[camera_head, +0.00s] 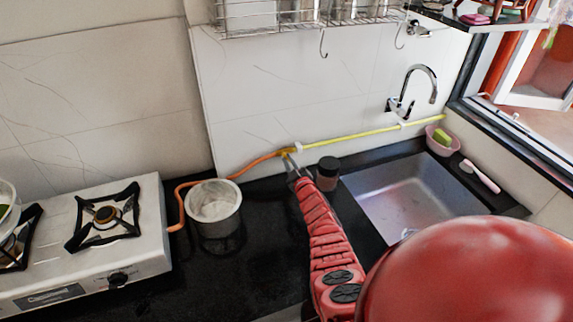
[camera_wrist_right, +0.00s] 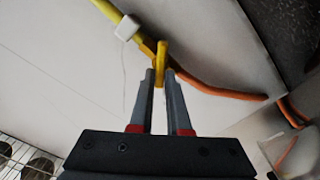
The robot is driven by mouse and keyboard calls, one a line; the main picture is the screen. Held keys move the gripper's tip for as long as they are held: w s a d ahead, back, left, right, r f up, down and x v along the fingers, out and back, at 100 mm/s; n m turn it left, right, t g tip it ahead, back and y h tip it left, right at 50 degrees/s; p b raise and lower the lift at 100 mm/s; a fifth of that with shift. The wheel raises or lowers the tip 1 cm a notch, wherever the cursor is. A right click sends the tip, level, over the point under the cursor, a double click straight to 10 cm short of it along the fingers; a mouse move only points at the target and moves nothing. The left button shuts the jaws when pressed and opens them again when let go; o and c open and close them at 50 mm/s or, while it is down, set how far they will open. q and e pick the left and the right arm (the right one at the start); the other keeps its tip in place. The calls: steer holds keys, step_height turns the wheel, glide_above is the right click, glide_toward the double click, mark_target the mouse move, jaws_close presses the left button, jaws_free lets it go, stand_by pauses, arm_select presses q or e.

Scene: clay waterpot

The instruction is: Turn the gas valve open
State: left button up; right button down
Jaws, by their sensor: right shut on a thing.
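The gas valve (camera_head: 286,153) sits on the wall where the yellow pipe meets the orange hose; it is small in the head view. In the right wrist view its yellow handle (camera_wrist_right: 161,58) stands out from the pipe. My right gripper (camera_head: 298,170) reaches up to the valve from the front. Its two grey fingers (camera_wrist_right: 159,80) are shut on the yellow handle, one on each side. My left gripper is out of view.
A white metal pot (camera_head: 213,225) stands left of my right arm, and a dark-lidded jar (camera_head: 328,170) stands close on its right. The gas stove (camera_head: 150,240) is at left, the sink (camera_head: 405,205) at right. A wire rack (camera_head: 290,18) hangs above.

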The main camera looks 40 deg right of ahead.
steer(key=n+b, duration=0.6)
steer(key=n, duration=0.1)
steer(key=n+b, duration=0.3)
steer(key=shift+w+n, duration=0.3)
steer(key=shift+d, duration=0.1)
stand_by(0.3)
steer(key=c, duration=0.9)
jaws_free()
steer(key=shift+s+f, duration=0.1)
steer(key=shift+s, duration=0.05)
steer(key=shift+f, duration=0.15)
